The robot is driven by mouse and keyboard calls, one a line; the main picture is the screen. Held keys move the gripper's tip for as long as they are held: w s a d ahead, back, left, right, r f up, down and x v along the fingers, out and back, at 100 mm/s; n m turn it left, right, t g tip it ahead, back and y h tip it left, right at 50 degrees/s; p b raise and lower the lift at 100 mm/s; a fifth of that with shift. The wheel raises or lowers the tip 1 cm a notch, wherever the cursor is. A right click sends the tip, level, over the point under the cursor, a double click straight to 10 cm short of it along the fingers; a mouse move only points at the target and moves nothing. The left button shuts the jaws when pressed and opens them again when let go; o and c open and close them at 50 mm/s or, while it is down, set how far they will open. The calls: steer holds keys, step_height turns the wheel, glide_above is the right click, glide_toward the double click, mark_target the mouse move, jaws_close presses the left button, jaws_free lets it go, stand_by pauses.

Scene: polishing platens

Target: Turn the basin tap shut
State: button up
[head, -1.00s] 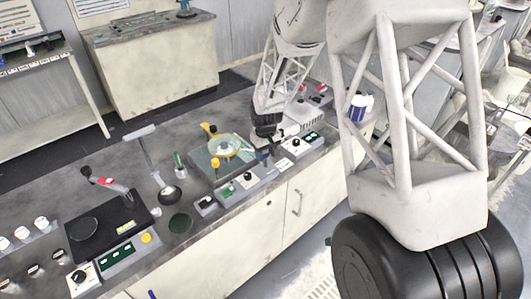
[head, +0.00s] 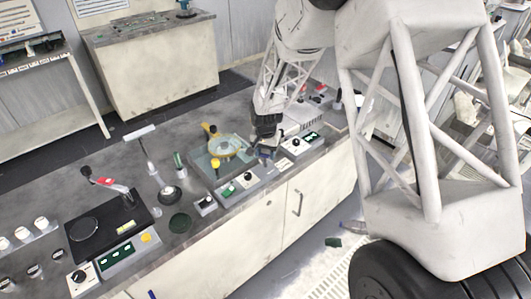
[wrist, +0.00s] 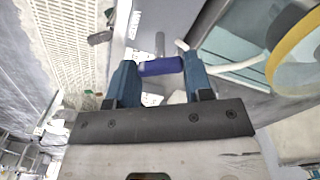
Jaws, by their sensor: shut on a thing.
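In the wrist view, my gripper (wrist: 160,64) has its two blue fingers shut on a short dark-blue bar (wrist: 161,67), which looks like the tap's handle. A pale, thin pipe (wrist: 238,66) runs from near the right finger toward a yellow ring (wrist: 298,52); how it joins the blue bar is hidden. In the head view, my gripper (head: 265,156) is low at the front right of the teal basin (head: 207,161) with the yellow-ringed disc (head: 225,146). The tap itself is too small and covered to make out there.
Control boxes with knobs (head: 246,179) line the bench front. A black platen unit (head: 100,232) and a lamp on a stalk (head: 142,131) stand to the left. A white box with green switches (head: 302,142) is just right of my gripper. The floor holds a pale grating (head: 340,285).

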mark_target(265, 154)
steer(key=m, duration=0.6)
steer(key=shift+m, duration=0.3)
stand_by(0.4)
steer(key=o, duration=0.9)
steer(key=shift+r, duration=3.9)
